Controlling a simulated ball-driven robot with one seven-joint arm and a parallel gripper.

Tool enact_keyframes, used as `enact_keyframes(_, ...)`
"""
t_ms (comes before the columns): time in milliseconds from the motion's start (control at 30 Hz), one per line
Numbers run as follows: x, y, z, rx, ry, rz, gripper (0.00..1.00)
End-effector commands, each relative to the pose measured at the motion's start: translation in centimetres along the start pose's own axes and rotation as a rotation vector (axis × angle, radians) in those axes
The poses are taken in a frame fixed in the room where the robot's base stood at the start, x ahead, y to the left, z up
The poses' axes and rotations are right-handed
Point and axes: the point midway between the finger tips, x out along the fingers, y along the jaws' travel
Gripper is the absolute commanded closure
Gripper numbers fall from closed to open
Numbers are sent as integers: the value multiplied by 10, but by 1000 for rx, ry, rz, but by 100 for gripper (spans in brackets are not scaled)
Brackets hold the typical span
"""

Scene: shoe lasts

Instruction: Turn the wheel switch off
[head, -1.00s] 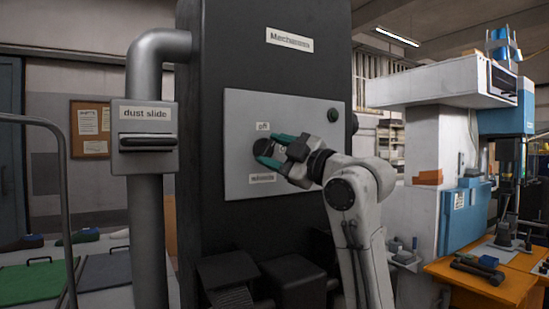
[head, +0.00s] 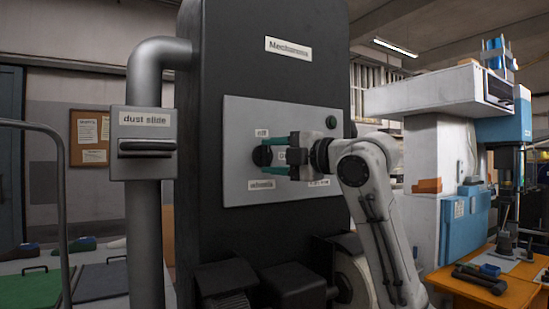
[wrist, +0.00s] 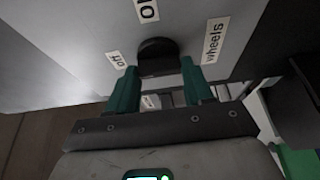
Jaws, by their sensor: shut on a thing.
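The wheel switch is a round black knob (head: 262,156) on the grey panel (head: 240,112) of the dark machine. In the wrist view the knob (wrist: 157,50) sits between my two teal fingertips. My gripper (head: 272,156) comes from the right and is shut on the knob, one finger above and one below in the head view. An "off" label (head: 262,132) is above the knob and a "wheels" label (head: 261,185) below it. In the wrist view, "off" (wrist: 116,60) is left and "wheels" (wrist: 216,40) right. The gripper partly hides another label. The knob's pointing direction is unclear.
A grey pipe with a "dust slide" box (head: 145,140) stands to the left. Black parts (head: 290,285) jut out below the panel. A white and blue machine (head: 440,150) and an orange table (head: 500,285) are at right.

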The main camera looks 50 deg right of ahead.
Motion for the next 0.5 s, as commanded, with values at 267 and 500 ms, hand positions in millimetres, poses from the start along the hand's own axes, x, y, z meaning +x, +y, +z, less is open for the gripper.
enact_keyframes(267,1,-2,-1,-10,3,-10,79)
enact_keyframes(500,1,-2,-1,-10,3,-9,43)
